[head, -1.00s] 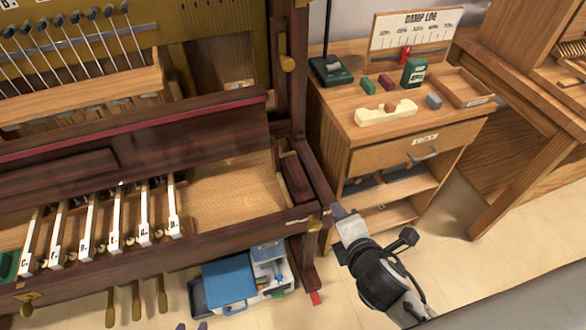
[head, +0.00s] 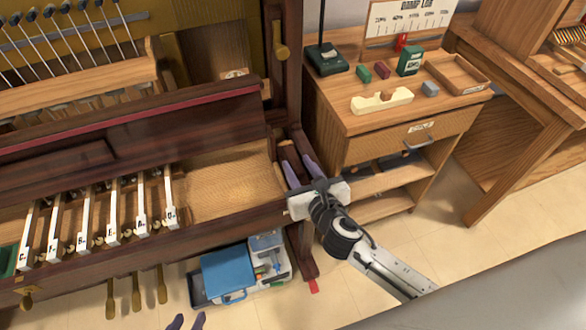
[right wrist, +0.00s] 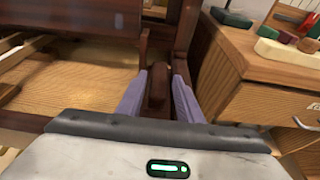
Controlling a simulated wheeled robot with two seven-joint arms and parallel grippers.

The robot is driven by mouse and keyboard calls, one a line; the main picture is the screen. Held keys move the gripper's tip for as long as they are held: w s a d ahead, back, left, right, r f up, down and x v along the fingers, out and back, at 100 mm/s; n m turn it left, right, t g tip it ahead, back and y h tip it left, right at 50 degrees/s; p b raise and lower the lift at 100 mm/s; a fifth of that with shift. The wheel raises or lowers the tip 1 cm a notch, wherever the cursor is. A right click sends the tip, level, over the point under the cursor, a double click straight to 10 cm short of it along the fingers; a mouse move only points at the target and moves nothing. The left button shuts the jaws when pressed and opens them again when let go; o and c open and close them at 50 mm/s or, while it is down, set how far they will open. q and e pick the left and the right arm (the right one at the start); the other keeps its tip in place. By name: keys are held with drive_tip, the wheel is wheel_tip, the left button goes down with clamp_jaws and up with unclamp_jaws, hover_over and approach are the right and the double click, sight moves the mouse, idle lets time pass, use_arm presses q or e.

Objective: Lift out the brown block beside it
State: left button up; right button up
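The brown block (head: 297,162) is upright-edged dark wood at the right end of the piano's key bed, beside a bare pale wood floor (head: 228,178). My right gripper (head: 300,165) is over it, with purple fingers on either side of the block. In the right wrist view the block (right wrist: 157,92) shows between the two open fingers (right wrist: 158,90); I cannot tell whether they touch it. The block's lower part is hidden.
Several white lettered keys (head: 113,225) stand left of the bare bed. A dark post (head: 287,60) rises behind the block. A wooden cabinet (head: 380,118) with small items stands to the right. A blue case (head: 228,272) lies on the floor below.

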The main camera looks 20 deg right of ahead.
sight(294, 161)
drive_tip(key=x, duration=0.4)
drive_tip(key=shift+w+f+b, duration=0.15)
drive_tip(key=shift+f+b, duration=0.05)
drive_tip(key=shift+b, duration=0.1)
drive_tip(key=shift+r, duration=0.1)
clamp_jaws()
